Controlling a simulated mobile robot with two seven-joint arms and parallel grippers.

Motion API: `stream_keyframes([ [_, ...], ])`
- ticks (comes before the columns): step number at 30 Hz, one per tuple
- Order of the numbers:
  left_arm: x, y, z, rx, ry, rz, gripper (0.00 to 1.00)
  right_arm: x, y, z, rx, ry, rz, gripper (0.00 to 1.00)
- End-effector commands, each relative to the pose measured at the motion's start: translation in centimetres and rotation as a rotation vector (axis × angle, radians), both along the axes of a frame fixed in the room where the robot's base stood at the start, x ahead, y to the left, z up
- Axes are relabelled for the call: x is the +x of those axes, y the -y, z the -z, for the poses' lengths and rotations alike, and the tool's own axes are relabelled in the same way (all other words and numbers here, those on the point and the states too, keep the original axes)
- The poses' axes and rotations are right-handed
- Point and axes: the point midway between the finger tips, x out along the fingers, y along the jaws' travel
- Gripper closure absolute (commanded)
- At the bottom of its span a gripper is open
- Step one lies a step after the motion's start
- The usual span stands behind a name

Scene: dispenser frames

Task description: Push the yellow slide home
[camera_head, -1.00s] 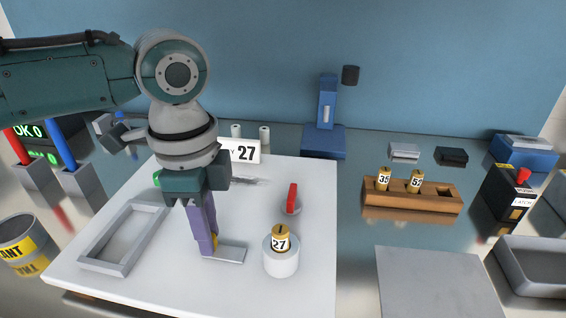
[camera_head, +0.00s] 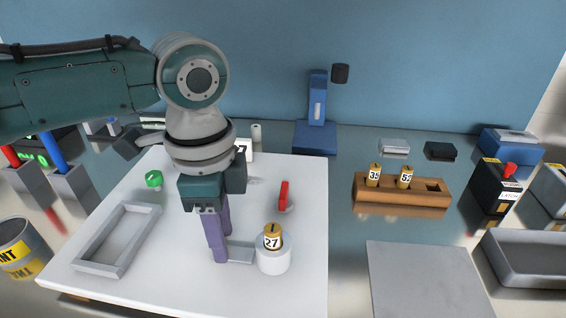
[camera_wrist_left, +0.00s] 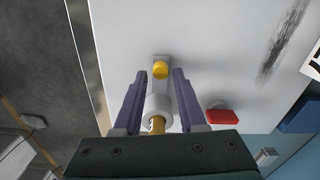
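The yellow slide (camera_wrist_left: 160,70) shows as a round yellow knob on a short grey rail (camera_head: 240,255) in the left wrist view. In the head view my fingers hide it. The rail runs up to a white round holder (camera_head: 274,260) in which a brass canister (camera_head: 272,237) marked 27 stands upright. My left gripper (camera_head: 217,256) points down at the rail's left part. In the left wrist view its two purple fingers are apart, with the knob between their tips in the picture; I see no contact. My right gripper is not in view.
A red lever (camera_head: 284,193) stands behind the holder. A wooden rack (camera_head: 400,192) with canisters 35 and 52 is at right. The board's front middle is clear.

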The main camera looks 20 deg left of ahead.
Motion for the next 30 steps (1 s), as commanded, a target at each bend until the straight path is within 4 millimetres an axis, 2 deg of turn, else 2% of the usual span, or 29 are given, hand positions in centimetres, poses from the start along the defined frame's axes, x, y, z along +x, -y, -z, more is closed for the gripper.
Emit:
stream_keyframes([
  [1,0.0,-0.1,0.0,0.002,-0.001,-0.001,0.53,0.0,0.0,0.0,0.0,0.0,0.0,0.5],
  [3,0.0,-0.1,0.0,0.003,0.0,-0.001,0.45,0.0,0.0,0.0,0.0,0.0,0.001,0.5],
  [10,0.0,-0.2,0.0,0.004,-0.001,-0.002,0.45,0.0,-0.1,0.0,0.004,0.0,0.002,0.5],
  [13,0.0,-0.2,-0.7,0.004,0.001,-0.001,0.45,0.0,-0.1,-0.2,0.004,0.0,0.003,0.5],
  [24,0.1,-0.1,-7.6,0.002,0.003,0.0,0.45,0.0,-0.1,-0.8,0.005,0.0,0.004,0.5],
  [30,0.0,-0.1,-9.7,0.003,0.001,-0.002,0.45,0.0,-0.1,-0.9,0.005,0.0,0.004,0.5],
])
